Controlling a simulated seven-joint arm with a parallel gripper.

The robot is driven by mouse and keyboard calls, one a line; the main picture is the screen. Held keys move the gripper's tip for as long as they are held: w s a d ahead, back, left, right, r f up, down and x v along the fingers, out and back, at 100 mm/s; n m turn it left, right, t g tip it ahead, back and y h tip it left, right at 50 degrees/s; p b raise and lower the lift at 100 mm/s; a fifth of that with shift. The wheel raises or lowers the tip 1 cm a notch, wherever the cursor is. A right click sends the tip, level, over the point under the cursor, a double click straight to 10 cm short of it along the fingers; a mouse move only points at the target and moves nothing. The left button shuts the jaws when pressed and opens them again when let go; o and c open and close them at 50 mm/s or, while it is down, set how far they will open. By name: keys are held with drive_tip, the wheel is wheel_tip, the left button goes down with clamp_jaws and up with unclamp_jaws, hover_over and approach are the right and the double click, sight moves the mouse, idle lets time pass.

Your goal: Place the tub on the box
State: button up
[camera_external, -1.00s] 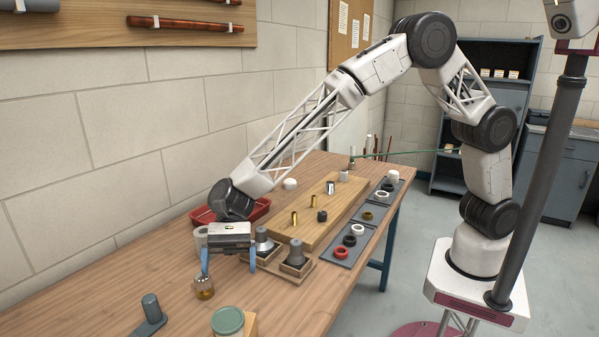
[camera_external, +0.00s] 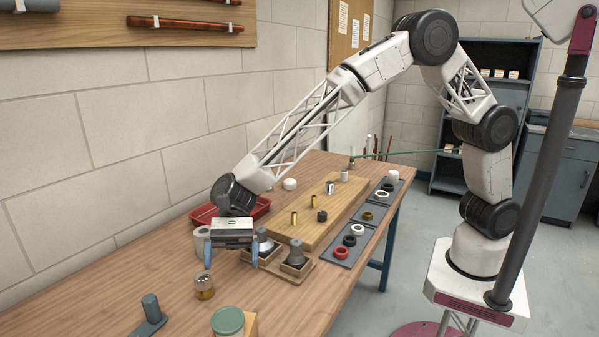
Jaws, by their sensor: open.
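A round tub with a green lid (camera_external: 228,321) is at the bottom edge of the view, against a light wooden box (camera_external: 250,326). Both are partly cut off by the frame, and I cannot tell whether the tub rests on the box or stands in front of it. My gripper (camera_external: 231,265) is above the table, behind the tub, pointing down with its two blue fingers wide apart. It is open and nothing shows between the fingers. A small amber jar with a greyish top (camera_external: 204,285) stands on the table just below and in front of the left finger.
A grey post on a flat base (camera_external: 150,310) stands at the front left. A wooden holder with grey fittings (camera_external: 296,262) is right of my gripper. Bare tabletop lies front right.

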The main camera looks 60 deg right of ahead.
drive_tip(key=s+d+r+n+t+h, duration=0.15)
drive_tip(key=d+r, duration=0.25)
drive_tip(key=d, duration=0.9)
drive_tip(key=d+r+n+t+h, duration=0.15)
drive_tip(key=d+r, duration=0.35)
drive_tip(key=d, duration=0.8)
drive_tip(key=s+d+r+n+t+h, duration=0.1)
drive_tip(key=d+r+n+t, duration=0.2)
drive_tip(key=d, duration=1.1)
drive_tip(key=s+d+n+t+h, duration=0.1)
drive_tip(key=s+d+h, duration=0.1)
drive_tip(key=s+d, duration=0.5)
drive_tip(key=s+d+n+t+h, duration=0.1)
drive_tip(key=s+d, duration=0.6)
drive_tip(key=d, duration=0.7)
drive_tip(key=s+d+n+t+h, duration=0.1)
drive_tip(key=s+d+t+h, duration=0.2)
drive_tip(key=s+d, duration=0.4)
drive_tip(key=d, duration=0.3)
drive_tip(key=shift+d+r+h, duration=0.3)
drive_tip(key=shift+d+r, duration=0.05)
